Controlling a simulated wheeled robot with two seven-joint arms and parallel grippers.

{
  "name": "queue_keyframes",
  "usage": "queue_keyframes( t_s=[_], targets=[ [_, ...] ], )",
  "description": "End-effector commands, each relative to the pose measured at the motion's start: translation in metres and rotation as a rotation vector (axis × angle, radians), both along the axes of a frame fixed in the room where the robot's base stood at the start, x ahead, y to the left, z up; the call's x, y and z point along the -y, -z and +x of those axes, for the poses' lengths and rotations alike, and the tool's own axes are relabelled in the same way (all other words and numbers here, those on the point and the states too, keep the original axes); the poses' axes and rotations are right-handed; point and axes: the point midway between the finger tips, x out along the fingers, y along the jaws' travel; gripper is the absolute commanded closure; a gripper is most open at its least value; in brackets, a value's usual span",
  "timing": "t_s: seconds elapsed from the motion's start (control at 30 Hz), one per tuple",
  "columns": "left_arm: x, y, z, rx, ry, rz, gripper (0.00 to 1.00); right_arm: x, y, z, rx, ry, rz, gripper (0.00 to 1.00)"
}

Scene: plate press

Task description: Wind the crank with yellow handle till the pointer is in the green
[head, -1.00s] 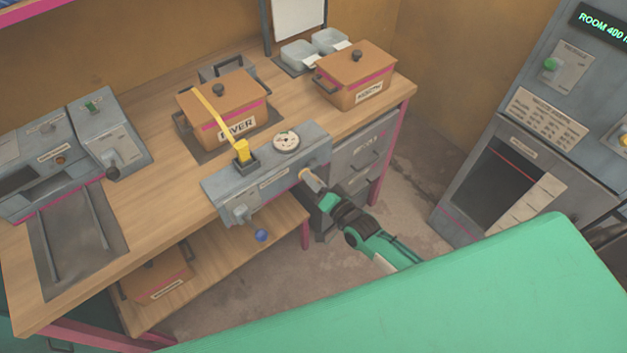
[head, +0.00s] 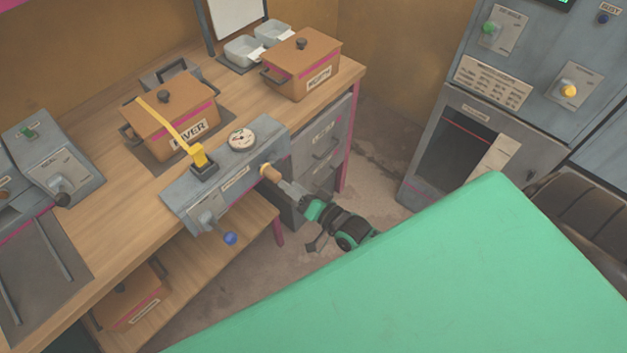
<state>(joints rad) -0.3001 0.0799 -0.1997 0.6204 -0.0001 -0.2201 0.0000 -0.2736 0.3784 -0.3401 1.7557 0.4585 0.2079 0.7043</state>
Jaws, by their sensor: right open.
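A grey control box at the bench's front edge (head: 178,200) carries a round white dial (head: 242,139) on its top. The dial's pointer and coloured zones are too small to read. A short yellow-tan crank handle (head: 267,171) sticks out from the right part of the box's front. My right gripper (head: 283,184) is open, with its fingers just off the handle's outer end, pointing at it. I cannot tell whether the fingertips touch it. A second crank with a blue knob (head: 230,238) hangs from the box's left part. My left gripper is not in view.
Another brown container (head: 306,66) stands at the back right. Grey drawers (head: 322,140) lie under the bench right of the handle. A grey cabinet (head: 410,193) stands at right; floor between is clear.

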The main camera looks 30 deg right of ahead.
Motion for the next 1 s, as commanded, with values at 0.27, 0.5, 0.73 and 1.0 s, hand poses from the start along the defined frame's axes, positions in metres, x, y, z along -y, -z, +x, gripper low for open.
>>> queue_keyframes(
  t_s=[0.27,0.5,0.73,1.0],
  targets=[
    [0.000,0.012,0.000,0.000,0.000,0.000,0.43,0.017,0.002,-0.047,-0.002,-0.001,-0.001,0.50],
    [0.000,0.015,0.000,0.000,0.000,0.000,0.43,0.024,0.001,-0.066,0.000,0.001,-0.001,0.50],
    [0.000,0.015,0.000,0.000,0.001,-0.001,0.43,0.025,-0.001,-0.068,0.002,0.000,0.000,0.50],
    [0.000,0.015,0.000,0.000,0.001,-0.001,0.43,0.025,0.000,-0.068,0.002,0.000,0.000,0.50]
  ],
)
